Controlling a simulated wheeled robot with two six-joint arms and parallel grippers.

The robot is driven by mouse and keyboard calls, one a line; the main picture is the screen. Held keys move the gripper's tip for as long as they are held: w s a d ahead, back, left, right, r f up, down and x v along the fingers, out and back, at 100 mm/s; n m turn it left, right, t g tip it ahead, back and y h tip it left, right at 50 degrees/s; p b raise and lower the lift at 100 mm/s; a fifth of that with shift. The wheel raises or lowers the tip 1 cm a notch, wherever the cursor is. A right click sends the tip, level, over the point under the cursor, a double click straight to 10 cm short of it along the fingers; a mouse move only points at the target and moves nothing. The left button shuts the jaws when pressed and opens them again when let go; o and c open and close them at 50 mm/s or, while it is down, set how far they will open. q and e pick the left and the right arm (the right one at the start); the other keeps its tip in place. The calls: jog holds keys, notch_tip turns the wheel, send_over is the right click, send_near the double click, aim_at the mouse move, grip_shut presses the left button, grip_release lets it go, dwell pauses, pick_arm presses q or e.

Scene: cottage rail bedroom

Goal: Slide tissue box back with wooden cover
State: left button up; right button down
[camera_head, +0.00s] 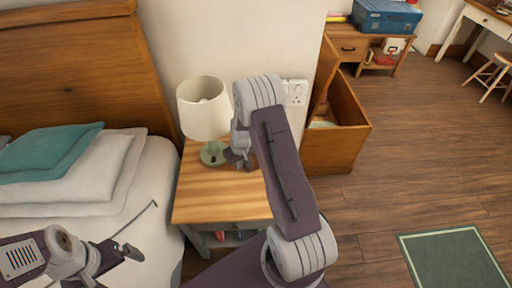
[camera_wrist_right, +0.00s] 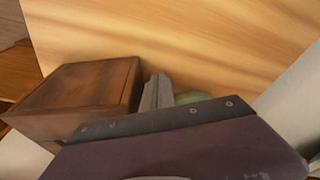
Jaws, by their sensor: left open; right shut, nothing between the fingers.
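A dark brown wooden box, which looks like the tissue box cover (camera_wrist_right: 75,95), stands at the left in the right wrist view, on the light wooden nightstand top (camera_wrist_right: 190,40). No tissue shows. In the head view it cannot be made out, and my right arm covers that part of the nightstand (camera_head: 215,200). My right gripper (camera_head: 238,158) is shut and empty, low over the nightstand near the lamp. Its fingertips (camera_wrist_right: 157,90) show close beside the box's right side; contact is unclear. My left gripper (camera_head: 130,250) is open and empty over the bed's edge.
A cream-shaded lamp (camera_head: 203,110) with a green base (camera_head: 212,153) stands at the back of the nightstand, close to my right gripper. The base also shows in the wrist view (camera_wrist_right: 192,97). The bed (camera_head: 150,200) is left, an open wooden chest (camera_head: 345,130) right.

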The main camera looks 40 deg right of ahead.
dwell(0.5)
jog(key=shift+w+d+b, duration=0.2)
jog(key=shift+w+d, duration=0.05)
jog(key=shift+d, duration=0.75)
jog(key=shift+w+d+b, duration=0.15)
jog(key=shift+w+d, duration=0.05)
jog(key=shift+d, duration=0.8)
jog(key=a+r+p, duration=0.4)
jog(key=r+p, duration=0.5)
jog(key=r, duration=0.1)
jog(key=shift+s, duration=0.45)
jog(key=s+a+r+p, duration=0.3)
jog(key=s+a+r, duration=0.2)
jog(key=s+r, duration=0.3)
jog(key=s+a+r+g+p, duration=0.1)
jog(key=s+a+r+p, duration=0.2)
jog(key=s+a+r, duration=0.3)
jog(key=s+r, duration=0.3)
jog(key=s, duration=0.1)
